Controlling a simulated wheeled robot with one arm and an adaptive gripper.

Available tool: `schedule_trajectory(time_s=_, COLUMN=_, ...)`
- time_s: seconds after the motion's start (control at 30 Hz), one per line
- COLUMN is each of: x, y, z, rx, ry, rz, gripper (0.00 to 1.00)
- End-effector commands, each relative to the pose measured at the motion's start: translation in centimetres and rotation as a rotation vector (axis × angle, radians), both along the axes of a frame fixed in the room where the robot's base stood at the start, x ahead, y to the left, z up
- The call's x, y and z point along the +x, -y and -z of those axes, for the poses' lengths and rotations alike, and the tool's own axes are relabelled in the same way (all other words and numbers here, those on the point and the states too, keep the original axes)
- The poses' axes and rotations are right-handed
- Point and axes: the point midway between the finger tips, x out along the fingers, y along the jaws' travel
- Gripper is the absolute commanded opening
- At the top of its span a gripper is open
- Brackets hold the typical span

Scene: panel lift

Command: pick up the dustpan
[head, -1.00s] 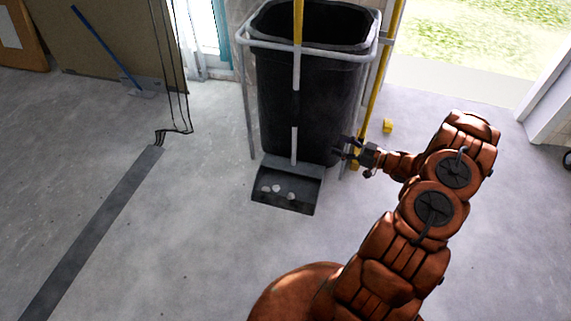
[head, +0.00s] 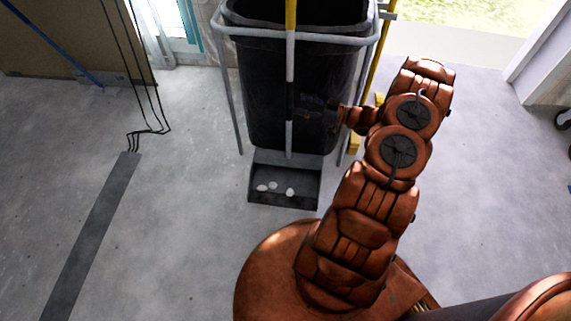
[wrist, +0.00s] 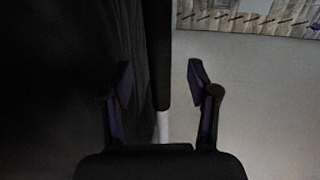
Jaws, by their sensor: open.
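The dustpan (head: 306,180) is a dark pan flat on the floor in front of the black bin. Its long upright handle (head: 290,60) is yellow at the top, then banded white and black. Several pale lumps (head: 274,185) lie in the pan. In the head view my gripper is dark against the bin's right side, right of the handle, and its fingers cannot be made out. In the wrist view my gripper (wrist: 161,72) is open. A dark upright bar (wrist: 158,50) with a white lower part shows between its fingers; I cannot tell whether it is the handle.
The black bin (head: 260,95) stands in a grey tube frame (head: 228,85). A yellow pole (head: 379,60) is at its right. The floor between strip and dustpan is clear.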

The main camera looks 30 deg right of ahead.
Motion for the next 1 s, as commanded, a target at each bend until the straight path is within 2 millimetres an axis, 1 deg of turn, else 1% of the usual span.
schedule_trajectory(time_s=0.23, x=2.1, y=-1.7, z=0.6, rx=0.002, ry=-0.001, rz=-0.004, gripper=0.60)
schedule_trajectory(time_s=0.43, x=3.7, y=-2.8, z=0.5, rx=0.001, ry=-0.002, rz=-0.001, gripper=0.60)
schedule_trajectory(time_s=0.53, x=4.0, y=-3.0, z=0.4, rx=0.001, ry=-0.002, rz=-0.001, gripper=0.60)
schedule_trajectory(time_s=0.77, x=4.1, y=-3.1, z=0.3, rx=0.000, ry=-0.001, rz=0.000, gripper=0.60)
schedule_trajectory(time_s=0.87, x=4.1, y=-3.1, z=0.3, rx=0.000, ry=-0.001, rz=0.000, gripper=0.51)
schedule_trajectory(time_s=1.0, x=4.1, y=-3.1, z=0.3, rx=0.000, ry=-0.001, rz=-0.001, gripper=0.37)
